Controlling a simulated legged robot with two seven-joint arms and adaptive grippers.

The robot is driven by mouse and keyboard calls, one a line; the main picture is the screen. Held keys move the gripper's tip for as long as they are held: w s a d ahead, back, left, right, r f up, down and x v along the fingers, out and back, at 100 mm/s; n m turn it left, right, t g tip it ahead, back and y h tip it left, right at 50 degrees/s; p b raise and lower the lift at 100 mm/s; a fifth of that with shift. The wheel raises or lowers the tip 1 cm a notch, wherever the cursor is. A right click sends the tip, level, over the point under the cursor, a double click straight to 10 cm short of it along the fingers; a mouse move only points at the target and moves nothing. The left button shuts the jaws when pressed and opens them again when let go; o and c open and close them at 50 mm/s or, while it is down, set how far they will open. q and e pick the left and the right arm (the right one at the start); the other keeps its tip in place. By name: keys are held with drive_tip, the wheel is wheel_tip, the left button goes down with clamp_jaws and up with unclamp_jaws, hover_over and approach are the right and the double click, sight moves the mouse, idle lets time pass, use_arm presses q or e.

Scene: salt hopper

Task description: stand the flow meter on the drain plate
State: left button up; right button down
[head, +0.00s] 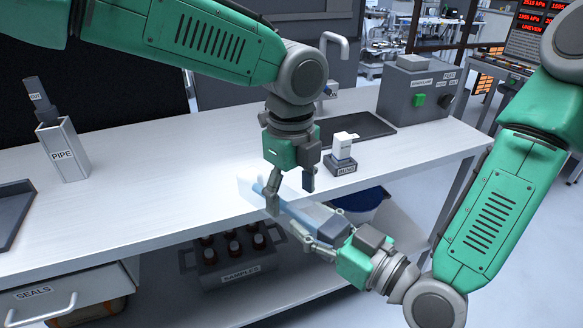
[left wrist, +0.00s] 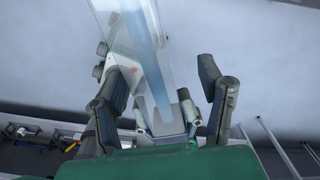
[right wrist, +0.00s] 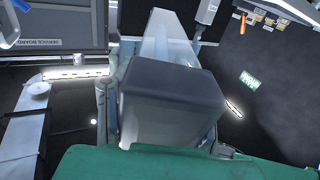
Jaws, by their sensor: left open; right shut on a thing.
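The flow meter (head: 296,212) is a long clear body with a blue rod inside and a dark grey block at one end. My right gripper (head: 320,232) is shut on it near the grey end, holding it tilted at the table's front edge. The grey block fills the middle of the right wrist view (right wrist: 170,100). My left gripper (head: 290,192) is open just above the clear part. In the left wrist view the clear body (left wrist: 140,40) passes between its spread fingers; contact cannot be told. A dark flat plate (head: 365,128), apparently the drain plate, lies on the table below the tap.
A small labelled block with a white top (head: 342,150) stands between my left gripper and the plate. A grey control box (head: 412,90) is behind. A pipe holder (head: 62,150) and a dark tray (head: 12,215) are at left. A bottle crate (head: 235,262) sits below the table.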

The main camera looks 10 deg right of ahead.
use_arm(q)
drive_tip(key=shift+f, duration=1.95)
clamp_jaws()
drive_tip(key=shift+d+r, duration=0.1)
use_arm(e)
drive_tip(key=c, duration=0.9)
unclamp_jaws()
drive_tip(key=shift+s+a, duration=0.1)
drive_tip(key=shift+r, duration=0.1)
